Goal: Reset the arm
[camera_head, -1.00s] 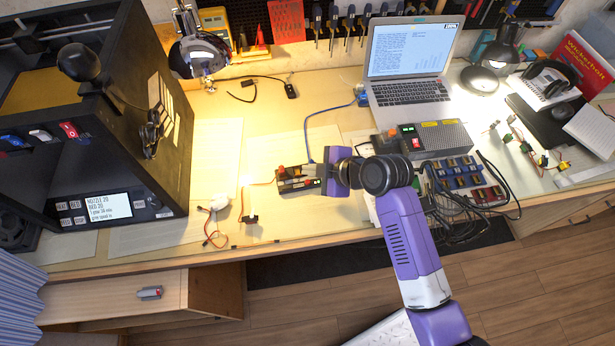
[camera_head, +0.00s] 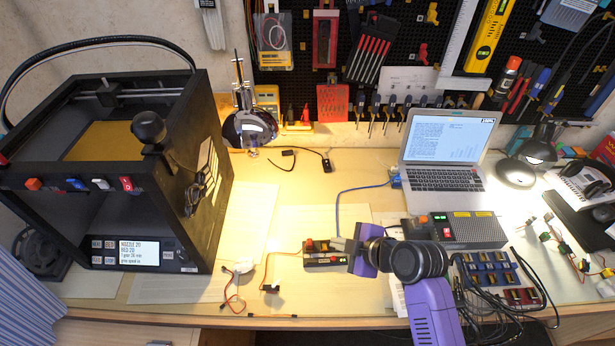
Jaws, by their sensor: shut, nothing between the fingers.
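My purple and black arm reaches up from the lower right of the head view over the workbench (camera_head: 215,292). My gripper (camera_head: 340,246) points left, low over the bench. It is shut and holds nothing. Its fingertips show beside a small black device with red parts (camera_head: 316,262). I cannot tell whether they touch it. The wrist hides part of the bench behind it.
A black 3D printer (camera_head: 165,225) stands at the left. A laptop (camera_head: 445,180), a grey control box (camera_head: 470,230) and component trays with loose cables (camera_head: 497,280) lie right of my gripper. A lamp (camera_head: 515,172) stands behind.

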